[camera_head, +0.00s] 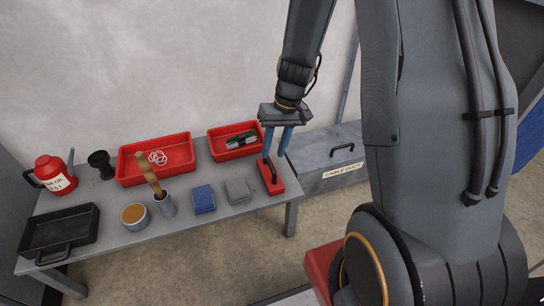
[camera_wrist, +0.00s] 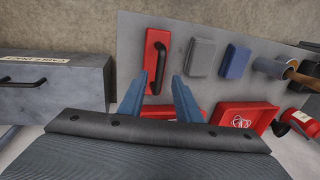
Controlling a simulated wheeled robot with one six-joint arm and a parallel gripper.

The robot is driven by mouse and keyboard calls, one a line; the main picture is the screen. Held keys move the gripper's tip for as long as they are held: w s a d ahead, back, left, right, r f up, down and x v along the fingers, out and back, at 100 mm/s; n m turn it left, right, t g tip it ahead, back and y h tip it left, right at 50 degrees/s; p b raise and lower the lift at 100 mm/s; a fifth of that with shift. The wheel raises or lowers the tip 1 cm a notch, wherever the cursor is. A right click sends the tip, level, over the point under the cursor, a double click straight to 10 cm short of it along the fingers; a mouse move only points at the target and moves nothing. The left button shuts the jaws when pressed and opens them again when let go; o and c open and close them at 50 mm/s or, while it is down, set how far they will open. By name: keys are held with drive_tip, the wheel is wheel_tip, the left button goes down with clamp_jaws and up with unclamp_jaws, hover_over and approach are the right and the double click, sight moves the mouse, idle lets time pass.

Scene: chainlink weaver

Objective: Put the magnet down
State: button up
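The magnet, a red block with a black bar handle (camera_head: 277,188), lies flat on the right end of the grey table. In the wrist view the magnet (camera_wrist: 165,36) sits just beyond my fingertips. My gripper (camera_head: 276,156) is above the magnet with its two blue fingers apart.
Grey and blue blocks (camera_head: 238,190) (camera_head: 203,198) lie left of the magnet. Red trays (camera_head: 130,177) (camera_head: 226,158) stand behind. A grey cable duct box (camera_head: 325,177) is to the right. A black tray (camera_head: 58,250), red can (camera_head: 54,178) and brush cup (camera_head: 165,206) fill the left.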

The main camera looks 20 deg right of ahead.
drive_tip(key=p+v, duration=0.2)
drive_tip(key=v, duration=0.3)
drive_tip(key=s+a+r+n, duration=0.2)
drive_tip(key=s+a+r, duration=0.25)
drive_tip(key=a, duration=0.35)
drive_tip(key=s+a+r+n, duration=0.1)
drive_tip(key=s+a+r, duration=0.35)
drive_tip(key=a, duration=0.35)
drive_tip(key=s+a+r+n, duration=0.1)
drive_tip(key=s+a+n, duration=0.1)
drive_tip(key=s, duration=0.5)
drive_tip(key=s+a+r+n+h, duration=0.1)
drive_tip(key=s+a+r, duration=0.1)
drive_tip(key=s+a, duration=0.3)
drive_tip(key=s, duration=0.3)
drive_tip(key=shift+s+a+r+n, duration=0.15)
drive_tip(key=shift+s+r+n, duration=0.15)
drive_tip(key=shift+n, duration=0.1)
drive_tip(key=d+r+m+p, duration=0.3)
drive_tip(key=d+r+p, duration=0.7)
drive_tip(key=r+p, duration=0.3)
drive_tip(key=d+r+m+h+p, duration=0.1)
drive_tip(key=d+r+m+p, duration=0.2)
drive_tip(key=d+r+p, duration=0.8)
wheel_tip(320, 180, up, 3)
drive_tip(key=p, duration=0.5)
drive_tip(key=shift+s+m+p, duration=0.15)
drive_tip(key=shift+m+p, duration=0.2)
drive_tip(key=shift+m, duration=0.05)
